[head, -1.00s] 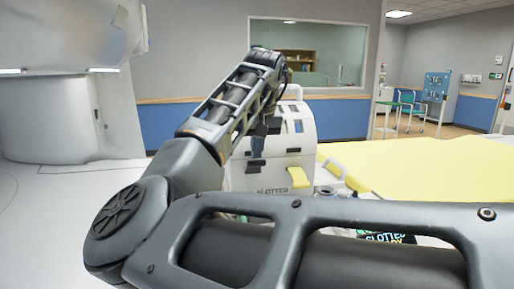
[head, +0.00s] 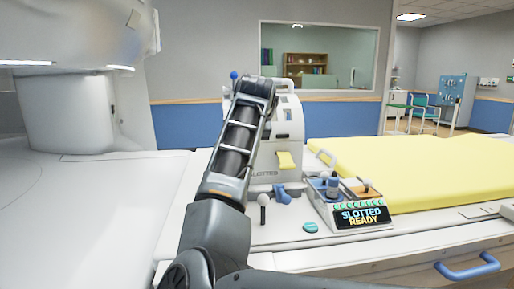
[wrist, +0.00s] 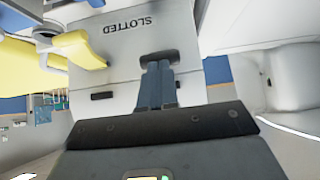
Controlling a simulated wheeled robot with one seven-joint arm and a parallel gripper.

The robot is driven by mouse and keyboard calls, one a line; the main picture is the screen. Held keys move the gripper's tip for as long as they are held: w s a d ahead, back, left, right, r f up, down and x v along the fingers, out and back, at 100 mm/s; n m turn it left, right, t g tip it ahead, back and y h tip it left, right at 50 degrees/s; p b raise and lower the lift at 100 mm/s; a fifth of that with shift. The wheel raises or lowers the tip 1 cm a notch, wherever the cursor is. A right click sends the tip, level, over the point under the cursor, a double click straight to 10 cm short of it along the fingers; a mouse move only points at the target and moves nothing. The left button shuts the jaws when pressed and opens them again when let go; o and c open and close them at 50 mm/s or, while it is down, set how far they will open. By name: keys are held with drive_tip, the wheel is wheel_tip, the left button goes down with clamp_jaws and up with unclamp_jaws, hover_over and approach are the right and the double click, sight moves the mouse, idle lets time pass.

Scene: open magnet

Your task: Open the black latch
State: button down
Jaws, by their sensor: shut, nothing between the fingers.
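A white upright unit marked SLOTTED (head: 291,130) stands behind my arm in the head view. Its face fills the wrist view (wrist: 122,75), with the lettering upside down. My gripper (wrist: 159,68) is shut and empty; its blue-grey fingertips are at a dark, rounded slot (wrist: 172,55) in that face. I cannot tell whether they touch it. A small black bar (wrist: 103,96) is on the same face, left of the fingers. I cannot tell which dark part is the latch.
A yellow flap (head: 286,160) sticks out of the unit. In front are a blue lever (head: 286,193), a dark-knobbed stick (head: 263,204), a teal button (head: 310,227) and a console reading SLOTTED READY (head: 362,216). A yellow pad (head: 420,170) lies to the right. The white surface at left is clear.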

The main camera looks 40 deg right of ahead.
wheel_tip(320, 180, down, 6)
drive_tip(key=s+a+t+h+b, duration=0.1)
drive_tip(key=t+h+b, duration=0.2)
drive_tip(key=t+b, duration=0.2)
drive_tip(key=shift+s+f+t+h+b, duration=0.2)
drive_tip(key=shift+s+t+h+b, duration=0.15)
drive_tip(key=shift+b, duration=0.85)
drive_tip(key=shift+w+f, duration=0.1)
drive_tip(key=shift+f, duration=0.15)
drive_tip(key=shift+r, duration=0.15)
